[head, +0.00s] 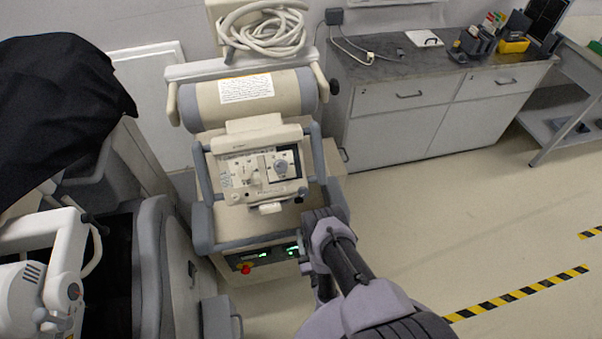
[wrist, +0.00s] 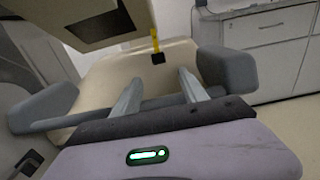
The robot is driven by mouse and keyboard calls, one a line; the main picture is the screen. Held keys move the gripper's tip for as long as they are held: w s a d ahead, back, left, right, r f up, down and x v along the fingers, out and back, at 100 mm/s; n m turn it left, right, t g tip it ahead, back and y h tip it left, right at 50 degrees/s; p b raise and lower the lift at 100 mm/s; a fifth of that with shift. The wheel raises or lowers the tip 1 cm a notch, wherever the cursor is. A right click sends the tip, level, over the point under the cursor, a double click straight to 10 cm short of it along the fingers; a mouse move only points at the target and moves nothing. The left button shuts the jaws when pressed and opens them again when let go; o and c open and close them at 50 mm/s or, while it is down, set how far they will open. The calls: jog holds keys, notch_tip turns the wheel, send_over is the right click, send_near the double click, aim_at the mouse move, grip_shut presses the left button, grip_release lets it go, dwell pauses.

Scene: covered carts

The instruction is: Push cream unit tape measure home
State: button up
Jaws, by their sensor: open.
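The cream unit (head: 255,225) stands left of centre in the head view, with a control panel on top and a grey rail around its front. In the wrist view a short yellow strip with a black end piece (wrist: 157,57) shows against the cream body (wrist: 110,75); it looks like the tape measure. I cannot make it out in the head view. My gripper (wrist: 160,74) is open and empty, its two fingers spread below the black piece in the picture, apart from it. In the head view my arm reaches the unit's front right corner, and the fingertips are hidden.
The unit's grey rail (wrist: 165,101) crosses close to my fingers. A black cover (head: 65,105) drapes a cart at the left, with a white device (head: 45,250) below. A grey cabinet (head: 400,130) stands behind right. The floor at right is clear, with striped tape (head: 520,292).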

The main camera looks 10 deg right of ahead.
jog(key=b, duration=1.5)
send_near(299, 202)
jog(key=shift+w+f, duration=0.75)
jog(key=shift+w, duration=0.15)
jog(key=b, duration=0.4)
jog(key=shift+w+d+b, duration=0.1)
jog(key=shift+w+b, duration=0.2)
jog(key=shift+b, duration=0.05)
jog(key=shift+w+r+p, duration=0.45)
jog(key=shift+w+r, duration=0.25)
jog(key=shift+w, duration=0.35)
jog(key=w+b, duration=0.1)
jog(key=w, duration=0.8)
jog(key=shift+w+b, duration=0.25)
jog(key=shift+b, duration=0.1)
jog(key=shift+c, duration=0.2)
grip_shut()
